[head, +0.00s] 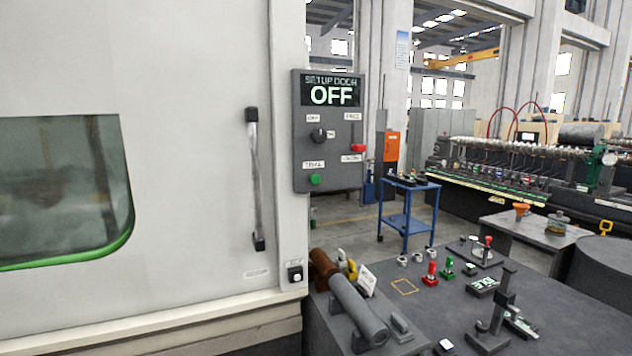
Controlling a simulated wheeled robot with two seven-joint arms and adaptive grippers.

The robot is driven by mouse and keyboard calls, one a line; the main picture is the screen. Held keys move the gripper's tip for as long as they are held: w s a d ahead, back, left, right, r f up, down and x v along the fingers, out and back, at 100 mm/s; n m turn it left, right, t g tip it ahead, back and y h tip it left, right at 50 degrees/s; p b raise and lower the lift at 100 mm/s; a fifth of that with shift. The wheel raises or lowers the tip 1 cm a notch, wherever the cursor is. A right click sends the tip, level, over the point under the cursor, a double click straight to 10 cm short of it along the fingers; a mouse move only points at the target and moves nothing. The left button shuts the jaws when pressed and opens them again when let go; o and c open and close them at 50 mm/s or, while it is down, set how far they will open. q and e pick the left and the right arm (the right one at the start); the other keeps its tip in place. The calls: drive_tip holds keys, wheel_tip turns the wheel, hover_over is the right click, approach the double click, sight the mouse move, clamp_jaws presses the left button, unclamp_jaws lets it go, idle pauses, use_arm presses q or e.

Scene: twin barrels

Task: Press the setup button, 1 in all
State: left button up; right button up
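A dark grey control panel (328,130) is mounted beside the white machine door. Its display (332,91) reads "SETUP DOOR" with "OFF" below in large letters. The panel carries a black knob (318,134), a red control (358,148) at the right and a green button (314,180) at the lower left under a small label. A small black-and-white switch (295,272) sits low on the machine frame under a label too small to read. I cannot tell which control is the setup button. Neither of my grippers is in view.
The white door (190,80) has a vertical handle (255,180). A grey table (440,320) at the lower right holds a grey cylinder (358,308), red and green pieces, a stand (495,315) and other small parts. A blue cart (408,220) stands behind.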

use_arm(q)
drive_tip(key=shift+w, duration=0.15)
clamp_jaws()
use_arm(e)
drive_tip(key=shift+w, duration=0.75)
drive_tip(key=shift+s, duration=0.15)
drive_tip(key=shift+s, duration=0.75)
